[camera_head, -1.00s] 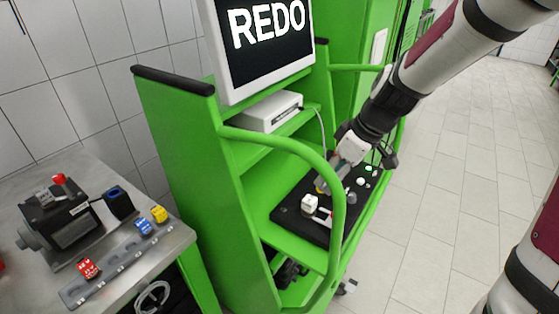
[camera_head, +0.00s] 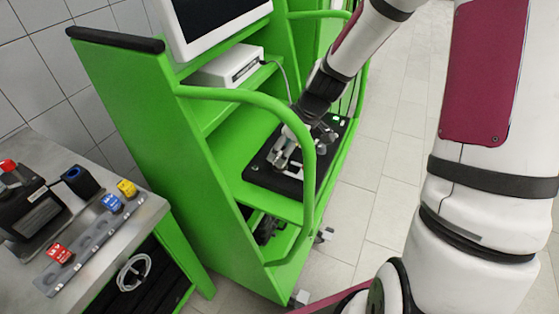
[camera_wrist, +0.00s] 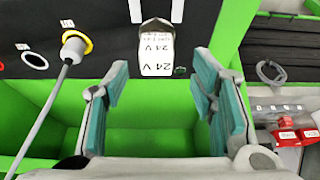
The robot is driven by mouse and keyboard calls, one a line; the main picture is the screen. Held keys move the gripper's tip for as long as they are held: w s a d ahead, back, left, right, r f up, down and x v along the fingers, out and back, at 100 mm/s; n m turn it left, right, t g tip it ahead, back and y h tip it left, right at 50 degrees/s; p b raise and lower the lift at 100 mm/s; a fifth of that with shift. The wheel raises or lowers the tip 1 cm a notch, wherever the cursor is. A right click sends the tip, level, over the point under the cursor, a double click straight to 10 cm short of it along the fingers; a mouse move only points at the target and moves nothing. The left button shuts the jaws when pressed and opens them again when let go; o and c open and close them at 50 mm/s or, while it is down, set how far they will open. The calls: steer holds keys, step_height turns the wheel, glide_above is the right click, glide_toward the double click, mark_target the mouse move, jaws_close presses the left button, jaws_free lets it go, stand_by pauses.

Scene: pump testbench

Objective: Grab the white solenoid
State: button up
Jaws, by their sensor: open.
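The white solenoid (camera_wrist: 156,58) is a small white block marked "24 V", at the top middle of the wrist view. It sits on the dark panel (camera_wrist: 215,14) of the green bench. My gripper (camera_wrist: 159,72) is open, with one teal-padded finger on each side. The solenoid is just ahead, roughly centred between the fingertips, and I see no finger touching it. In the head view my gripper (camera_head: 286,152) is over the black panel (camera_head: 256,168), where the solenoid cannot be told apart from it.
A cable with a yellow-ringed plug (camera_wrist: 75,46) is left of the solenoid. A green rail (camera_head: 309,170) curves in front of the panel. The left table (camera_head: 140,222) holds red (camera_head: 59,253), blue (camera_head: 112,202) and yellow (camera_head: 127,188) blocks. A monitor (camera_head: 205,25) stands above.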

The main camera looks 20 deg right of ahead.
mark_target(280, 154)
steer(key=shift+x, duration=1.9)
steer(key=shift+w+d, duration=0.15)
steer(key=shift+c, duration=0.6)
jaws_close()
steer(key=shift+r, duration=0.1)
